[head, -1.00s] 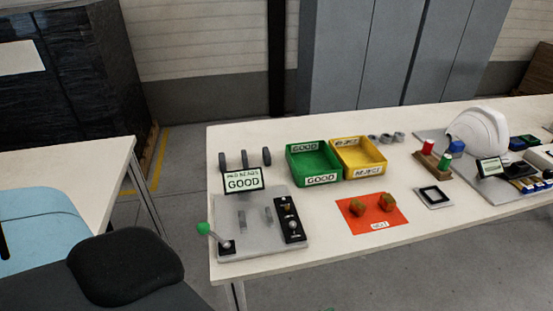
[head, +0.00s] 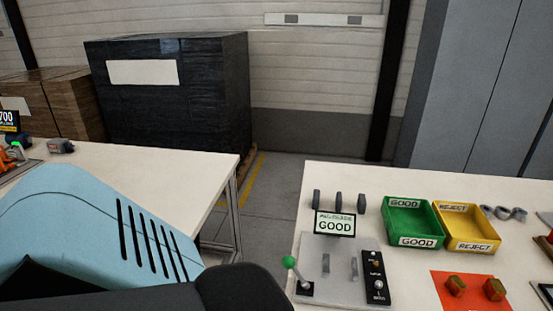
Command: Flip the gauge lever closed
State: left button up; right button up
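The gauge lever (head: 297,272) has a green ball knob and stands at the left front of a grey gauge plate (head: 335,290). It leans up and to the left from a small black base. A small screen reading GOOD (head: 335,223) stands at the back of the plate. A black switch panel (head: 375,275) lies on the plate's right side. Two grey upright pieces stand in the middle of the plate. Neither gripper shows in the head view.
A green GOOD bin (head: 414,242) and a yellow REJECT bin (head: 468,245) stand behind and right of the plate. A red mat (head: 472,292) with two brown parts lies at the right front. A second table (head: 190,170) stands left, across a floor gap.

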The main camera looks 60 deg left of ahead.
aim_at(289, 262)
jog(key=u, duration=1.3)
jog(key=i+u, duration=0.35)
jog(key=i+l, duration=0.05)
jog(key=i, duration=0.05)
